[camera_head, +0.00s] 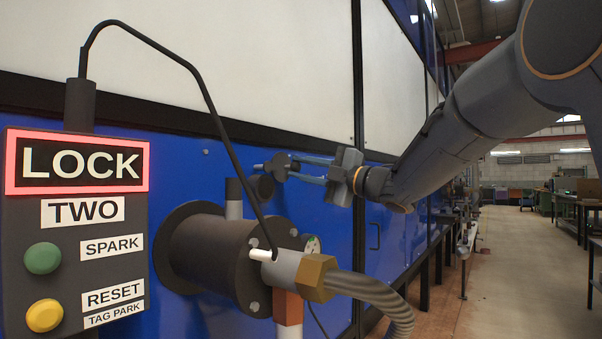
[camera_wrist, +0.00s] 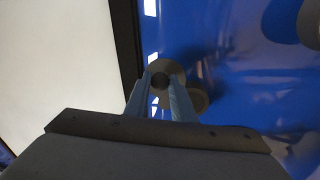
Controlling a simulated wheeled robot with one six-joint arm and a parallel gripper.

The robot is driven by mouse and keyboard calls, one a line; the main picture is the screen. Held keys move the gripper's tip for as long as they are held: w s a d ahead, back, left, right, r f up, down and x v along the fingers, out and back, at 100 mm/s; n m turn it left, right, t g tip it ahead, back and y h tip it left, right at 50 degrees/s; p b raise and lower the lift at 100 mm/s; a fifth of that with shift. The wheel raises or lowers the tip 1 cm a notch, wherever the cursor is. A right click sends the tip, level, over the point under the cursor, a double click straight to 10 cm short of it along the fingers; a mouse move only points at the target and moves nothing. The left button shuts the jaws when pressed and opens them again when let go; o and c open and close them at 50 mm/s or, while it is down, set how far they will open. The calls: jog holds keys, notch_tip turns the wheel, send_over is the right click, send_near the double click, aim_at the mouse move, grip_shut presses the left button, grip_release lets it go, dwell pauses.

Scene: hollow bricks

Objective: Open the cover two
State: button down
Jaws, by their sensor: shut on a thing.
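My gripper (camera_head: 290,171) is at the blue wall, above and to the right of a dark flanged cylinder (camera_head: 212,254). In the wrist view my gripper (camera_wrist: 160,88) has its two bluish fingers shut on a small dark round knob (camera_wrist: 160,80) with a greyish disc around it. The knob looks like part of the cover (camera_head: 262,187), a dark round piece beside a short upright pipe above the cylinder. The fingers partly hide it. A sign (camera_head: 83,210) reading TWO is on the control box at left.
The control box (camera_head: 134,315) has a red-framed LOCK display (camera_head: 80,162), a green button (camera_head: 42,258) and a yellow button (camera_head: 45,315). A black cable arches over to the cylinder. A ribbed hose (camera_head: 365,289) leaves a brass nut. The aisle at right is clear.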

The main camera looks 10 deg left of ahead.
jog(key=shift+a, duration=0.1)
jog(key=c, duration=1.5)
grip_release()
jog(key=shift+a+f, duration=0.1)
jog(key=v, duration=0.8)
jog(key=shift+w, duration=0.1)
